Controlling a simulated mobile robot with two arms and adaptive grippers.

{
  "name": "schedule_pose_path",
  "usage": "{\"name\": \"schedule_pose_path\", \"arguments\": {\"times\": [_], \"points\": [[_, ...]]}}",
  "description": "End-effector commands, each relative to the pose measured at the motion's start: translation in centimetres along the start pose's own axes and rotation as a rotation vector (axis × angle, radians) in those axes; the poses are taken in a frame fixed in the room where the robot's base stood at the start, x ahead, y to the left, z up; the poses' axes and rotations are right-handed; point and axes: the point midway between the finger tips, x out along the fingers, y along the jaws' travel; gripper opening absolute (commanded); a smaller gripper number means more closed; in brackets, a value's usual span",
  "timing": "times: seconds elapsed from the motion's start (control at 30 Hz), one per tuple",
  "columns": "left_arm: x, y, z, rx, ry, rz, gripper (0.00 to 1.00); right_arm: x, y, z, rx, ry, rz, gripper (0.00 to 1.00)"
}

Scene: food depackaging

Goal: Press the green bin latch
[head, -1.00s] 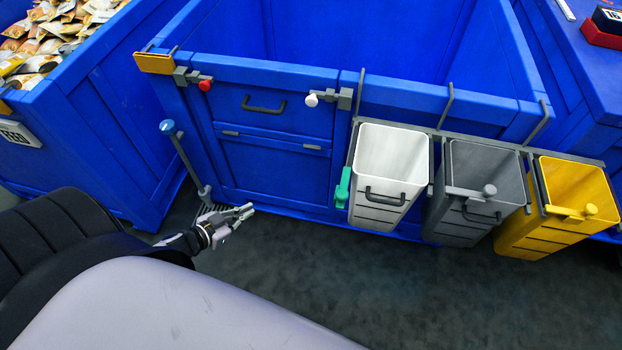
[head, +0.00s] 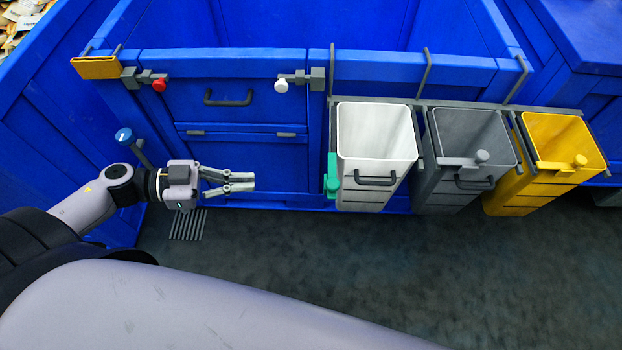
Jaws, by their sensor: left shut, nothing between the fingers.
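The green latch (head: 332,176) is on the left side of the white bin (head: 378,135), which hangs on the front of the blue crate. My left gripper (head: 253,182) is in front of the crate's lower panel, left of the latch and apart from it. Its fingers point right towards the latch and are shut with nothing between them. My right gripper is out of the picture.
A grey bin (head: 468,130) and a yellow bin (head: 566,135) hang right of the white one. The blue crate (head: 385,68) has a red knob (head: 159,85), a white knob (head: 281,86) and a dark handle (head: 228,98). A blue-topped lever (head: 124,136) stands behind my left arm.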

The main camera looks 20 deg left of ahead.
Motion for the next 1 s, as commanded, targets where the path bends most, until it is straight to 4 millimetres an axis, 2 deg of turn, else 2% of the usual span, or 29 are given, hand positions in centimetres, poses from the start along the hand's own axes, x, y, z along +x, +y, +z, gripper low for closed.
{"name": "schedule_pose_path", "arguments": {"times": [0.17,0.7,0.83,1.0], "points": [[1.4,-0.1,-0.1,0.001,0.003,-0.002,0.0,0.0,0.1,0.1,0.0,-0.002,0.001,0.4],[11.8,-0.1,-0.2,0.001,0.005,-0.003,0.0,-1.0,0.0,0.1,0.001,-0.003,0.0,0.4],[13.2,-0.1,-0.1,0.0,0.003,-0.002,0.0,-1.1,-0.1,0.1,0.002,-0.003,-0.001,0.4],[14.0,-0.1,0.0,-0.001,0.002,-0.002,0.0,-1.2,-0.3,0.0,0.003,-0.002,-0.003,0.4]]}}
